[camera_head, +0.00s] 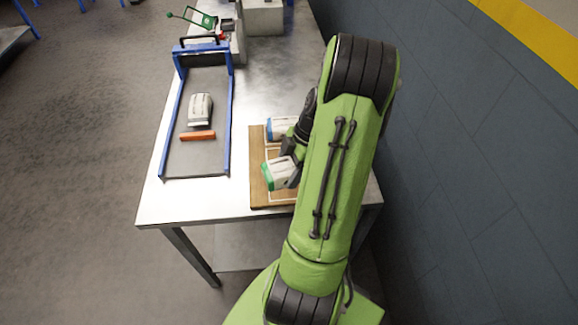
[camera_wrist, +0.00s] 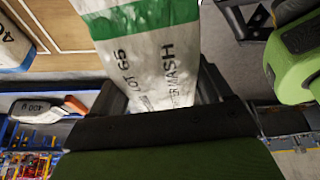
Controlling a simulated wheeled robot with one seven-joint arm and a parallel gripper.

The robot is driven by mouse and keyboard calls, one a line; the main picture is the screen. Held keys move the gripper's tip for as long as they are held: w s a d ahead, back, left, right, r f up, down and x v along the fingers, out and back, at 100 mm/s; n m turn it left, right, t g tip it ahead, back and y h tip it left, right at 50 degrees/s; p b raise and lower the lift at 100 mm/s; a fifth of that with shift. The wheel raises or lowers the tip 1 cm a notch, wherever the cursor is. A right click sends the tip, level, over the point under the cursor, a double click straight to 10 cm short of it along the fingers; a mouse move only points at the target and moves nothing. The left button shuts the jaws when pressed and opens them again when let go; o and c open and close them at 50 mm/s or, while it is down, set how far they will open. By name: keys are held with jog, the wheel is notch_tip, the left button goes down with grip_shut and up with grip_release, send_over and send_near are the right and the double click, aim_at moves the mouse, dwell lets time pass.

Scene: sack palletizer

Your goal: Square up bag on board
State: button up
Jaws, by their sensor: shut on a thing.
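A white bag with a green band (camera_head: 276,173) is at the near part of the wooden board (camera_head: 257,190). My gripper (camera_head: 291,172) is shut on this bag. In the wrist view the green-banded bag (camera_wrist: 150,60) fills the upper middle, between the dark fingers, with "LOT 65" and "MASH" printed on it. A blue-banded bag (camera_head: 277,128) lies at the far part of the board, and part of it shows in the wrist view (camera_wrist: 14,42). White outlines are marked on the board. My arm hides the board's right side, and I cannot tell whether the held bag touches the board.
A blue-railed conveyor (camera_head: 208,90) stands left of the board, carrying a grey-white bag (camera_head: 200,108) and an orange bar (camera_head: 197,136). A green device (camera_head: 192,16) and a grey block (camera_head: 264,17) stand at the back. A dark wall (camera_head: 480,150) is right of the table.

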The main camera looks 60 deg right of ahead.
jog(key=shift+f+b, duration=2.8)
jog(key=shift+f, duration=0.45)
jog(key=shift+s+d+m+t+h, duration=0.2)
jog(key=shift+d+m, duration=0.35)
jog(key=shift+m, duration=0.15)
jog(key=shift+s+d+m+t+h, duration=0.2)
jog(key=shift+d+m, duration=0.3)
jog(key=shift+m, duration=0.2)
jog(key=o, duration=1.3)
jog(key=p+v, duration=0.5)
jog(key=v, duration=1.1)
jog(key=shift+a, duration=0.1)
